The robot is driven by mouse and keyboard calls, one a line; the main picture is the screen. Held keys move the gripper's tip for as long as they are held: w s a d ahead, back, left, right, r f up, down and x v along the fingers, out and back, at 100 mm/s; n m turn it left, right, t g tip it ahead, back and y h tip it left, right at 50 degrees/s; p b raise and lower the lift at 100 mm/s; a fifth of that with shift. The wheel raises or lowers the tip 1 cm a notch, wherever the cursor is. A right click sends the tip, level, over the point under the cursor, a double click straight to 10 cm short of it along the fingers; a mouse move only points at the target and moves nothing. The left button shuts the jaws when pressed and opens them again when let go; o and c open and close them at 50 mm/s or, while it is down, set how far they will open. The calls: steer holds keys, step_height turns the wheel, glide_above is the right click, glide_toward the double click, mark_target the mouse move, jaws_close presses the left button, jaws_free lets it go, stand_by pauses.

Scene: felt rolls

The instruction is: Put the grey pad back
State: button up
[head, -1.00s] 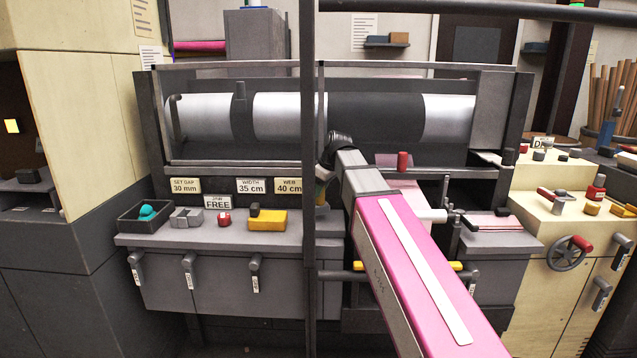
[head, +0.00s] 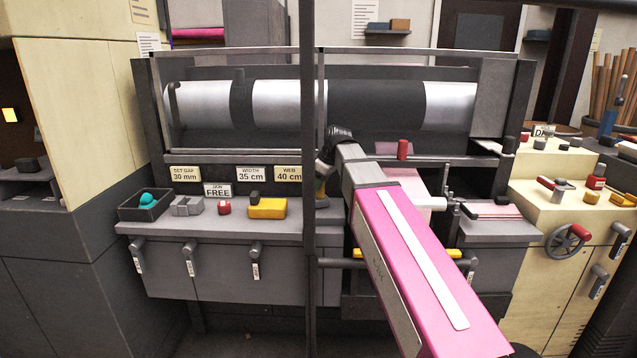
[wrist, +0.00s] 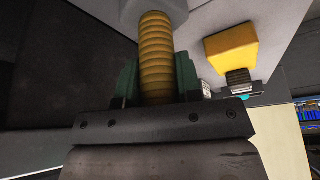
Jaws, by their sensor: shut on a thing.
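In the wrist view my gripper (wrist: 157,62) has its green fingers shut on a yellow ribbed handle (wrist: 157,35). A pale grey piece (wrist: 150,9) sits at the handle's far end, cut off by the top edge. It may be the grey pad, but its full shape is hidden. In the head view my gripper (head: 321,186) is mostly hidden behind a dark upright post, in front of the machine near the shelf's right end. Only a little green and yellow shows there.
The grey shelf (head: 225,229) holds a dark tray (head: 130,211) with a teal ball, a small grey holder (head: 187,206), a red piece (head: 224,208) and a yellow block (head: 267,209). The dark post (head: 308,120) crosses the view. Large rollers (head: 290,104) lie behind.

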steer(key=shift+f, duration=0.3)
steer(key=o, duration=1.1)
steer(key=shift+c, duration=0.2)
steer(key=v, duration=1)
steer(key=shift+r, duration=0.4)
steer(key=shift+s+d, duration=0.1)
steer(key=shift+d, duration=0.05)
